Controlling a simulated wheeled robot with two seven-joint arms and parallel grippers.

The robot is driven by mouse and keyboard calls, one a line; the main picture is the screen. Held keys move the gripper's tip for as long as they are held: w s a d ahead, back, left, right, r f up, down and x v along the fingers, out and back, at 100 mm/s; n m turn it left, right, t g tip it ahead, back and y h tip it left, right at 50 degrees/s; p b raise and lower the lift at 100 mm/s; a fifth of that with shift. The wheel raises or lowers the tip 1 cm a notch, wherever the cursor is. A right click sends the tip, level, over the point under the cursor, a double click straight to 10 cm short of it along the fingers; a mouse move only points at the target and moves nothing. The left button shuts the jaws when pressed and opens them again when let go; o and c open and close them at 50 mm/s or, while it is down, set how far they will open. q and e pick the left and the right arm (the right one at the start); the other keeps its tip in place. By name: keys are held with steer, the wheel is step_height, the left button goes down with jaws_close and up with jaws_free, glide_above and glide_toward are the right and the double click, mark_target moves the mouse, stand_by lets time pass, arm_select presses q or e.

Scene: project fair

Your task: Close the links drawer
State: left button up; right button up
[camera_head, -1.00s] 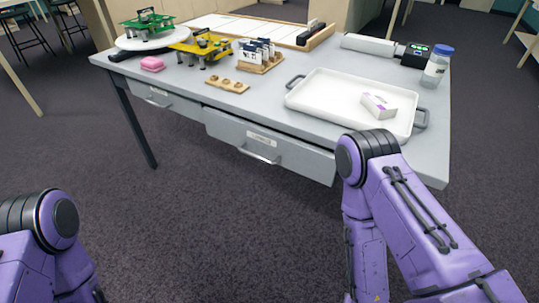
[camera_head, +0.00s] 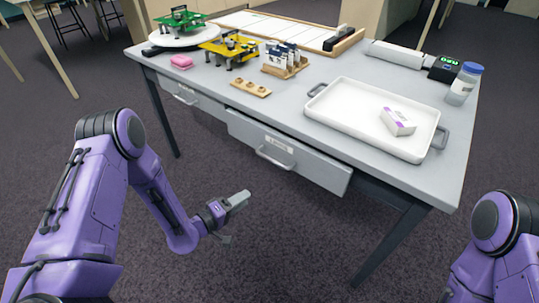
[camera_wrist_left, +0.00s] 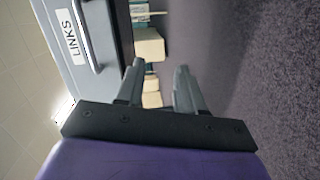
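The links drawer (camera_head: 318,166) is the wider, right-hand grey drawer under the table. It is pulled partly out, its front standing forward of the table edge. It has a white label (camera_head: 279,143) and a bar handle (camera_head: 273,158). In the left wrist view its label (camera_wrist_left: 71,37) reads LINKS, beside the handle (camera_wrist_left: 88,42). My left gripper (camera_head: 230,219) is in front of and below the drawer, apart from it. Its two fingers (camera_wrist_left: 159,82) are spread with nothing between them. My right gripper is out of view; only part of that arm shows.
A second drawer (camera_head: 194,99) at the left looks shut. The floor (camera_head: 270,240) in front is clear.

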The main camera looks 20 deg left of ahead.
arm_select(q)
step_height(320, 180, up, 8)
steer(key=w+a+m+h, duration=0.1)
steer(key=w+a+h, duration=0.1)
steer(key=h, duration=0.4)
steer(key=x, duration=1)
steer(key=shift+d+r+p, duration=0.15)
steer(key=shift+d+p, duration=0.2)
steer(key=shift+p, duration=0.05)
jaws_close()
